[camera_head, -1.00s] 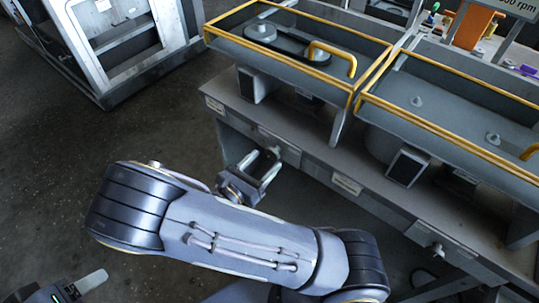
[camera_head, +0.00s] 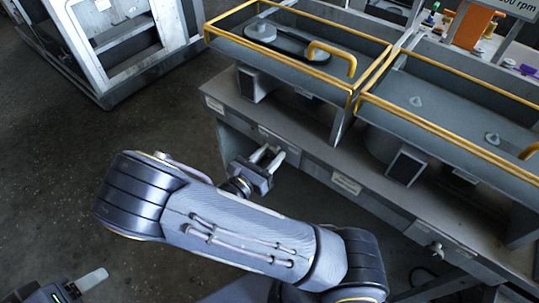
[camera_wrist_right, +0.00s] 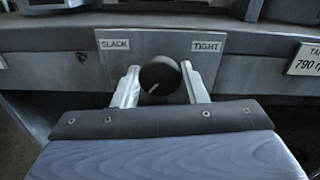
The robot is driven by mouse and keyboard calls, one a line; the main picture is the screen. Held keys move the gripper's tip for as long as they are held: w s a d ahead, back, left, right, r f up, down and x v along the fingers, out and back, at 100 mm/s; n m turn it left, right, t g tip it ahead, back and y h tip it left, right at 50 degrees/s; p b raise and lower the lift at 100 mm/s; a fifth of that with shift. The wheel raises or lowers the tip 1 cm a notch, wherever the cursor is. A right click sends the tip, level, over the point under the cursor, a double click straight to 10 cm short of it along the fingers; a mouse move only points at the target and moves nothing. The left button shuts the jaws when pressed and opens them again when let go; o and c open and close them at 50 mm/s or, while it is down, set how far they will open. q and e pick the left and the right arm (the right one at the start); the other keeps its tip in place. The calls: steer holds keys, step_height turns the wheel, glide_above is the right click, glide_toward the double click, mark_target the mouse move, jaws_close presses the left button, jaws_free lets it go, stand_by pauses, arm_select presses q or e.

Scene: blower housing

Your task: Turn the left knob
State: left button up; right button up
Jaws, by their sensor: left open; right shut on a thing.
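The left knob (camera_wrist_right: 160,76) is a dark round knob with a white pointer mark aimed to the lower left. It sits on a grey plate (camera_wrist_right: 160,45) between the labels SLACK on the left and TIGHT on the right. My right gripper (camera_head: 271,153) is at the bench front in the head view, where it hides the knob. In the right wrist view its two pale fingers (camera_wrist_right: 160,82) are shut on the knob's sides. My left gripper (camera_head: 80,284) is open and empty at the lower left, away from the bench, partly cut off by the frame.
Two yellow-edged housings (camera_head: 350,92) stand on the grey bench (camera_head: 310,150); the left one shows a belt and pulleys. A second knob (camera_head: 436,248) is on the bench front at lower right. A white-framed cabinet (camera_head: 110,45) stands at upper left, with clear floor below it.

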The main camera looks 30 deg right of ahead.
steer(key=shift+f+m+b, duration=0.15)
steer(key=shift+m+b, duration=0.3)
steer(key=shift+m, duration=0.95)
steer(key=o, duration=1)
steer(key=shift+c, duration=0.2)
steer(key=v, duration=0.8)
steer(key=shift+b, duration=0.3)
